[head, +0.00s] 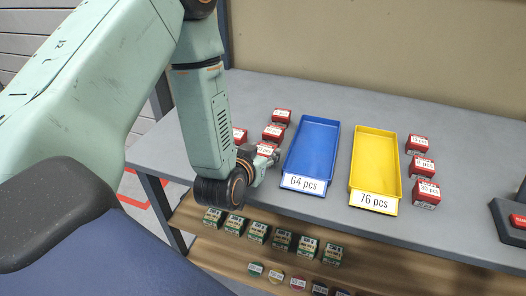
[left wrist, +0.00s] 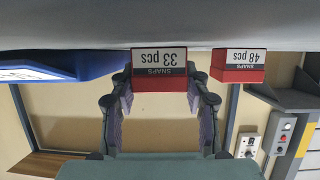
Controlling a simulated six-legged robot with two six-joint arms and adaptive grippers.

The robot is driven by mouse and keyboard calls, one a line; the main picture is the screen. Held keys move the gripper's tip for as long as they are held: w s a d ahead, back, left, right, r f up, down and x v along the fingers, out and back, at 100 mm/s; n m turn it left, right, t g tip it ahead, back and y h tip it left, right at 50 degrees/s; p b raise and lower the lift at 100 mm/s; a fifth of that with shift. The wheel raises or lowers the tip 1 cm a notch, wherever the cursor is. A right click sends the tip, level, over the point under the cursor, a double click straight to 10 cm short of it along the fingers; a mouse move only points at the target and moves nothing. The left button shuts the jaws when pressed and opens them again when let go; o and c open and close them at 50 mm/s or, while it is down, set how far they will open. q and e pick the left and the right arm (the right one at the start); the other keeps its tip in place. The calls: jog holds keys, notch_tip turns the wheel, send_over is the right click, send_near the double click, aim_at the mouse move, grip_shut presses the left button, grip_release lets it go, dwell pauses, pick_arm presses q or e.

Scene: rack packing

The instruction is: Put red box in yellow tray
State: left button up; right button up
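Small red boxes with white labels stand on the grey table, left of the blue tray (head: 333,157) and right of the yellow tray (head: 398,165). Both trays look empty. My left gripper (head: 262,160) is low at the near red box (head: 266,149) left of the blue tray. In the left wrist view, which is upside down, this box reads 33 pcs (left wrist: 159,82). It sits between the spread fingertips of my left gripper (left wrist: 159,92), which looks open. A second red box, 48 pcs (left wrist: 238,75), stands beside it. My right gripper is not in view.
Another red box (head: 239,135) is partly hidden behind my left arm. Three red boxes (head: 422,167) line the right side of the yellow tray. A lower shelf (head: 215,251) holds several green boxes and round items. A dark device (head: 512,222) stands at the right edge.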

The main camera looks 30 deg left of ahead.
pick_arm(q)
jog(key=o, duration=0.4)
